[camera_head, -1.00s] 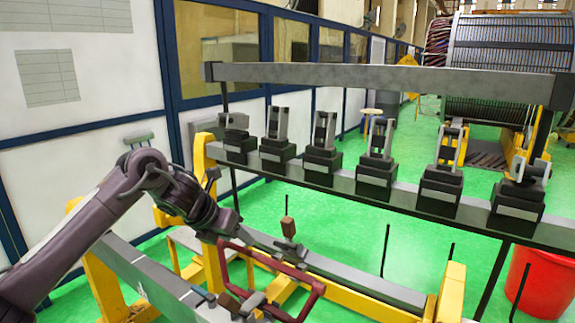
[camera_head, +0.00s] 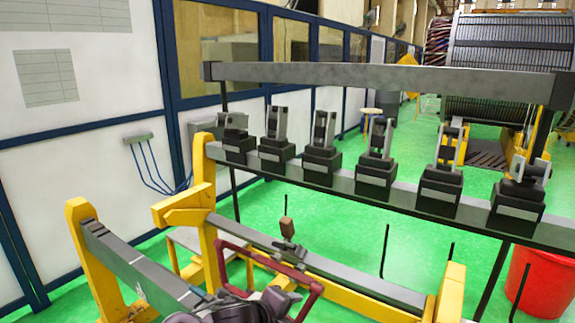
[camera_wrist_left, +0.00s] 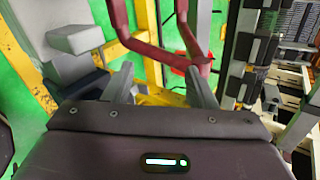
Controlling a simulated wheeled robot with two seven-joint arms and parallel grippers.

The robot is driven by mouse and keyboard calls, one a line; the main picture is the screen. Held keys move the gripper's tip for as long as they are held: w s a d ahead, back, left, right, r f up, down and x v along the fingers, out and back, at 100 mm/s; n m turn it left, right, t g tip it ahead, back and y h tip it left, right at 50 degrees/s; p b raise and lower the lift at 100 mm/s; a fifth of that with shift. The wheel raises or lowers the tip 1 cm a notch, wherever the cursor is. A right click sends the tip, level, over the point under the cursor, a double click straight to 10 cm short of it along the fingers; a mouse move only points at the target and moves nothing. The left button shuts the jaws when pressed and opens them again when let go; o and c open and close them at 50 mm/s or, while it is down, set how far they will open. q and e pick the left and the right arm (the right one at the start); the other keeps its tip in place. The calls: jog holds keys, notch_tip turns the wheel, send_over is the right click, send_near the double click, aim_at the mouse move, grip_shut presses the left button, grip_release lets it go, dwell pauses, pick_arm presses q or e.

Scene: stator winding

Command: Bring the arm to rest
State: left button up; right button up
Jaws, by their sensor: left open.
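My left arm (camera_head: 235,310) shows only at the bottom edge of the head view, low beside the red tube frame. My left gripper (camera_wrist_left: 160,84) is open in the left wrist view, its two grey fingers apart with nothing held between them. The red tube frame (camera_head: 315,293) rests across the yellow stand. In the wrist view the red frame (camera_wrist_left: 184,30) lies just beyond the fingertips; I cannot tell whether a finger touches it. My right arm and gripper are not in view.
A yellow stand (camera_head: 207,240) with grey rails (camera_head: 140,270) surrounds the work area. Behind it a dark rail (camera_head: 400,208) carries several black clamp blocks (camera_head: 376,170) under a grey beam (camera_head: 390,78). A red bucket (camera_head: 540,285) stands at right.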

pick_arm(q)
jog(key=s+a+f+n+g+y, duration=0.2)
jog(key=s+a+f+n, duration=0.1)
jog(key=s+a+n, duration=0.5)
jog(key=s+a+f+n+g+y, duration=0.2)
jog(key=s+a+f+n, duration=0.25)
jog(key=s+n, duration=0.5)
jog(key=s+a+f+n+g+y, duration=0.2)
jog(key=s+a+n, duration=0.5)
jog(key=s+n, duration=0.15)
notch_tip(320, 180, down, 28)
jog(key=s+m, duration=0.1)
jog(key=s+a+f+g, duration=0.2)
jog(key=s+a+f, duration=0.1)
jog(key=s+f, duration=1.7)
jog(key=shift+s+a+f+m, duration=0.15)
jog(key=shift+s+a+m, duration=0.05)
jog(key=shift+s+m, duration=0.15)
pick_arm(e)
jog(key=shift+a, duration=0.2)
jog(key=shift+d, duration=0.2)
